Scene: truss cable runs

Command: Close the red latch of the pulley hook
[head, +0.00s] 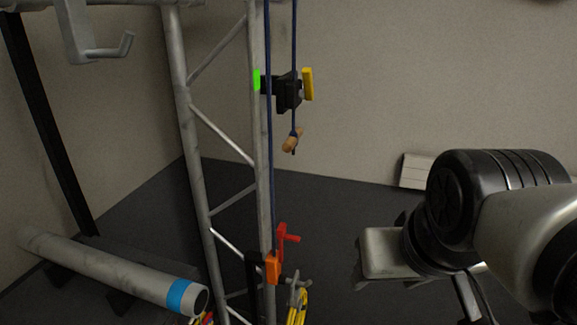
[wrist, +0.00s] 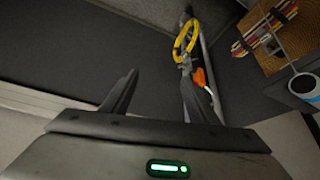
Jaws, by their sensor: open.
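The red latch (head: 283,238) stands up above an orange block (head: 272,266) low on the truss, with a short red arm sticking out to the right. A blue rope (head: 270,150) runs down to the orange block. The orange block also shows in the wrist view (wrist: 199,77), just beyond the right finger; the latch cannot be made out clearly there. My gripper (wrist: 158,84) is open and empty, its two fingers apart. In the head view my wrist is to the right of the latch, with a clear gap between them.
The metal truss (head: 200,150) stands upright behind the latch. A yellow cable coil (head: 298,306) hangs just below it. Higher up are a black clamp with a yellow lever (head: 308,84) and a wooden toggle (head: 292,140). A grey pipe (head: 110,270) lies at left.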

